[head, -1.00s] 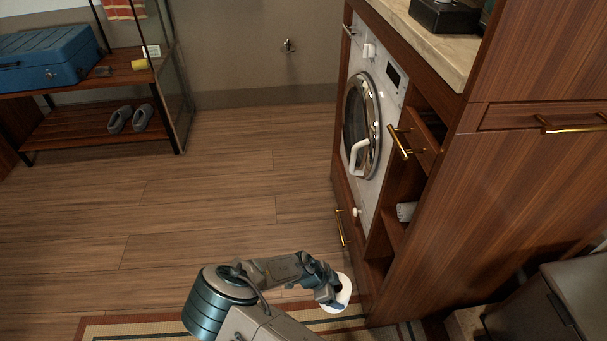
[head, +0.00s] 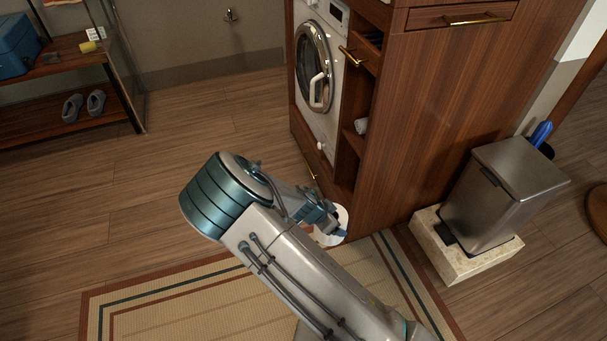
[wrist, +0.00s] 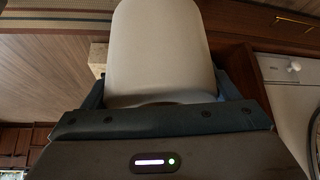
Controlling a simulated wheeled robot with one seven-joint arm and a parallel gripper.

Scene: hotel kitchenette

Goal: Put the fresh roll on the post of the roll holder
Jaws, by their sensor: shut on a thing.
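My gripper (head: 332,222) is shut on the fresh roll (head: 339,231) and holds it in the air near the lower front corner of the wooden cabinet. In the wrist view the white roll (wrist: 155,50) fills the space between the fingers of my gripper (wrist: 158,88). Only part of the roll shows in the head view, as the gripper and arm cover the rest. I cannot make out the roll holder or its post in either view.
The wooden cabinet (head: 440,110) with a washing machine (head: 318,75) stands at centre right. A metal pedal bin (head: 495,190) stands on a stone block (head: 460,262) to its right. A rug (head: 175,305) covers the floor in front. A shelf rack (head: 90,125) stands far left.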

